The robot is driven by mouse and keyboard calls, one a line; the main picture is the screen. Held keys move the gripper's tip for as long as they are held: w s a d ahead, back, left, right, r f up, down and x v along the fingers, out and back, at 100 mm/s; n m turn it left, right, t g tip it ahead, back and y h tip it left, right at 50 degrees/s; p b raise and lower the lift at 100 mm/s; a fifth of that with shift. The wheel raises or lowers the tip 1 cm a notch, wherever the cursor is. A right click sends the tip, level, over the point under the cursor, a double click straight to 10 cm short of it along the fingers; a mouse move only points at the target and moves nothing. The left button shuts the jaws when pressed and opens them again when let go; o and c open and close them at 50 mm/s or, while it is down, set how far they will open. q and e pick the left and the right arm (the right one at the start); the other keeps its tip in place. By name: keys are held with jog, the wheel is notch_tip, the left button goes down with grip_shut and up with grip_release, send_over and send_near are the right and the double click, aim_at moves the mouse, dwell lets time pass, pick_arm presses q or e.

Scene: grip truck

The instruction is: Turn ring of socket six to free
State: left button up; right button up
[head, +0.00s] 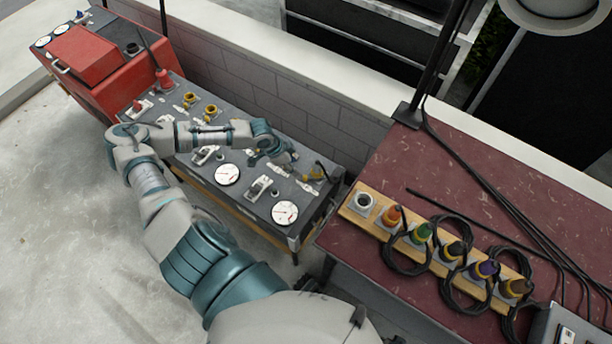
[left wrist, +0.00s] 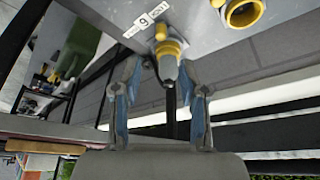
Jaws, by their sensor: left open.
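The grey socket panel (head: 245,185) stands in the middle of the head view. At its right end is a yellow socket ring (head: 318,172) with a dark cable. In the left wrist view this ring (left wrist: 170,47) has a grey plug in it and a cable hanging from it; the label (left wrist: 146,20) beside it reads as an upside-down six. My left gripper (head: 289,157) is open at the panel's right part. In the left wrist view its fingertips (left wrist: 161,68) are spread on either side of the plug, with gaps visible. My right gripper is out of view.
Another yellow socket (left wrist: 241,12) is empty beside the ring. The panel also carries round gauges (head: 228,174), switches and further sockets. A maroon table (head: 470,170) on the right holds a wooden rack with several coloured plugs and looped cables. A block wall (head: 270,85) runs behind.

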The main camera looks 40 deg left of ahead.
aim_at(304, 176)
pick_arm(q)
jog(key=b+x, duration=0.2)
jog(key=x, duration=0.8)
jog(key=shift+a, duration=0.15)
jog(key=shift+f, duration=0.15)
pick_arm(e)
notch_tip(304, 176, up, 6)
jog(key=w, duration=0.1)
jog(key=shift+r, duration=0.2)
pick_arm(q)
grip_shut()
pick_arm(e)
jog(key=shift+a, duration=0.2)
